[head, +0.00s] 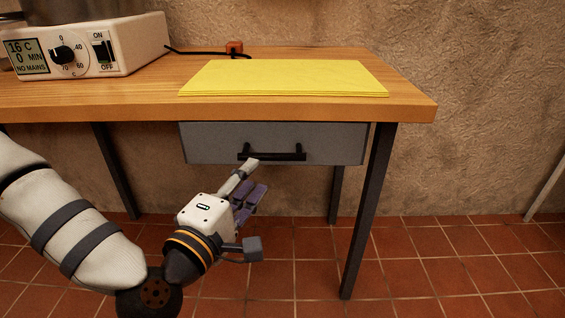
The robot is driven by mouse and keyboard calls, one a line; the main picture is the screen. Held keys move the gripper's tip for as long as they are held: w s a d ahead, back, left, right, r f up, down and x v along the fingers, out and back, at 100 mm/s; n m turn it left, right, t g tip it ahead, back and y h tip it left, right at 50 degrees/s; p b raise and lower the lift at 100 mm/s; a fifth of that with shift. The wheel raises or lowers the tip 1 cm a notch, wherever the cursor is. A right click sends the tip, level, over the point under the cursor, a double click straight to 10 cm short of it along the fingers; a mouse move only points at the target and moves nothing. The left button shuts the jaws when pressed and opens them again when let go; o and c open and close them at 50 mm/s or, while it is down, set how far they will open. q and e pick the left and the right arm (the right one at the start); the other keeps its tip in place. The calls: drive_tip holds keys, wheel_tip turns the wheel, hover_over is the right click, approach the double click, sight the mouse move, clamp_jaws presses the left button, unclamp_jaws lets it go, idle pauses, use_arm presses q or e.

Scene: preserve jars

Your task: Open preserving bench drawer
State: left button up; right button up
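The preserving bench (140,88) has a wooden top and dark metal legs. Its grey drawer (215,142) hangs under the top and looks closed. A black bar handle (280,156) runs across the drawer front. My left gripper (257,178) is just below and in front of the handle's left end. Its fingers look spread apart, with purple pads showing and nothing between them. The upper fingertip overlaps the handle's left end in the picture; I cannot tell whether it touches. My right gripper is out of view.
A yellow sheet or stack (285,78) lies on the bench top. The tiled floor (430,270) right of the bench is clear.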

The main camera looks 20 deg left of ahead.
sight(270, 159)
use_arm(q)
drive_tip(key=w, duration=0.6)
drive_tip(key=w+d, duration=0.1)
drive_tip(key=w, duration=0.2)
clamp_jaws()
